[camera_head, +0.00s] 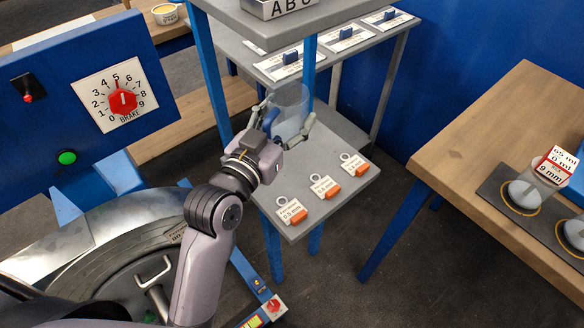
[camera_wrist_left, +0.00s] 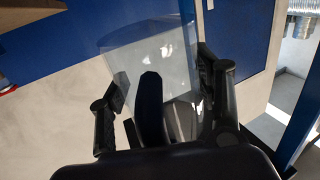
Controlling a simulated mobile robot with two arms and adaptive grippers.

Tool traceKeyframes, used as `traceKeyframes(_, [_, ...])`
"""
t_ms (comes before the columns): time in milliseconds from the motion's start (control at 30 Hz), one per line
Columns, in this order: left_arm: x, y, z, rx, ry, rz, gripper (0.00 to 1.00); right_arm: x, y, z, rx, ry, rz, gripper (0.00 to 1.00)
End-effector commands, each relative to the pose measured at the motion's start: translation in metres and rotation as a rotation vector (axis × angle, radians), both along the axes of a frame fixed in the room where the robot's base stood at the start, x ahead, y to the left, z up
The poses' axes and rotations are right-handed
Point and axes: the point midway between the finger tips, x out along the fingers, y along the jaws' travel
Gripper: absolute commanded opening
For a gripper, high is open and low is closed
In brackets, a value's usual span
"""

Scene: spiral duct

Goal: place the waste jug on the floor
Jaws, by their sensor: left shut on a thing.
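The waste jug (camera_head: 291,103) is a clear, see-through vessel with a blue handle, over the far part of the grey shelf in the head view. My left gripper (camera_head: 284,122) is shut on the jug, one finger at each side. In the left wrist view the jug (camera_wrist_left: 150,58) fills the space past my left gripper (camera_wrist_left: 165,105), its dark blue handle between the fingers. I cannot tell whether the jug's base touches the shelf. The floor (camera_head: 325,285) is dark grey and shows below and right of the shelf. My right gripper is not in view.
The grey shelf (camera_head: 310,220) carries several tags with orange ends along its front edge. An upper shelf (camera_head: 275,25) stands close above the jug. A wooden table (camera_head: 480,150) is on the right, a blue machine with a dial (camera_head: 122,99) on the left. Floor between shelf and table is clear.

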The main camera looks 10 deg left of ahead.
Motion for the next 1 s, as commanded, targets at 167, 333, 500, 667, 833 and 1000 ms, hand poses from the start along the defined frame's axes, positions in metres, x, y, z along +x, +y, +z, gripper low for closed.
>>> traceKeyframes(167, [-0.001, 0.0, -0.055, 0.003, 0.006, 0.0, 0.3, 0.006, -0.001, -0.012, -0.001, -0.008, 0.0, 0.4])
traceKeyframes(333, [0.0, 0.0, -0.097, 0.002, 0.004, -0.001, 0.3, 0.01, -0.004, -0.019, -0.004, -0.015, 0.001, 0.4])
traceKeyframes(500, [0.0, 0.0, -0.121, 0.002, -0.001, 0.0, 0.3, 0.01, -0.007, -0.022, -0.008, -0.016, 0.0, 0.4])
traceKeyframes(667, [0.0, 0.001, -0.134, 0.002, 0.0, 0.0, 0.3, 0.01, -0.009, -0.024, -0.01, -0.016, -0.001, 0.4])
traceKeyframes(833, [0.0, 0.0, -0.161, 0.003, 0.001, -0.001, 0.3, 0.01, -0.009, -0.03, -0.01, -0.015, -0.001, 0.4])
traceKeyframes(1000, [0.0, 0.001, -0.168, 0.002, -0.001, 0.001, 0.3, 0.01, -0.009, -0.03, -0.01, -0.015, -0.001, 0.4])
